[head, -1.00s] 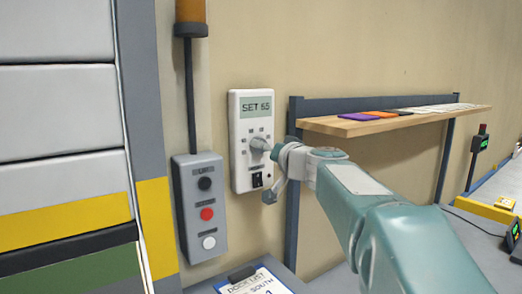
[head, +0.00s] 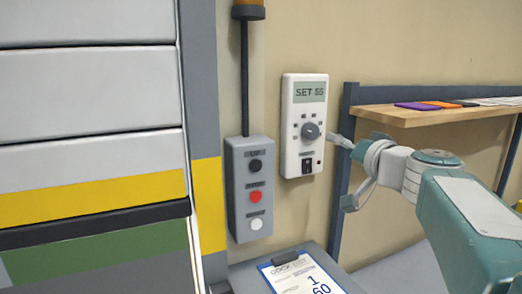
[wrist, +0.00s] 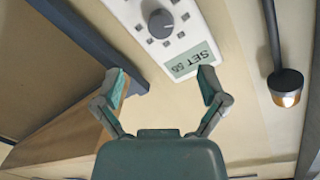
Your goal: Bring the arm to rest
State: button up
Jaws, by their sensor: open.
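My gripper (head: 342,172) is open and empty, just to the right of a white wall controller (head: 304,150) in the head view. The controller has a dark round knob (head: 310,131) and a display that seems to read SET 55. No finger touches the knob. In the wrist view my gripper (wrist: 165,82) shows two spread fingers with teal pads. The controller (wrist: 183,35) and its knob (wrist: 161,24) show beyond the fingertips there.
A grey button box (head: 250,190) with black, red and white buttons hangs left of the controller. A wooden shelf (head: 440,116) with coloured flat items is at the right. A clipboard (head: 300,272) lies below. A striped shutter door (head: 90,150) fills the left.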

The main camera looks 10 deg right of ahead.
jog(key=s+a+f+n+g+y, duration=0.25)
jog(key=s+a+f+g, duration=0.55)
jog(key=a+f, duration=0.6)
jog(key=s+f+n+g+h, duration=0.2)
jog(key=s+f+h, duration=0.3)
jog(key=s+f, duration=0.8)
jog(key=shift+s+d+g, duration=0.3)
jog(key=shift+d+g, duration=0.05)
jog(key=shift+g, duration=0.45)
jog(key=shift+n, duration=0.25)
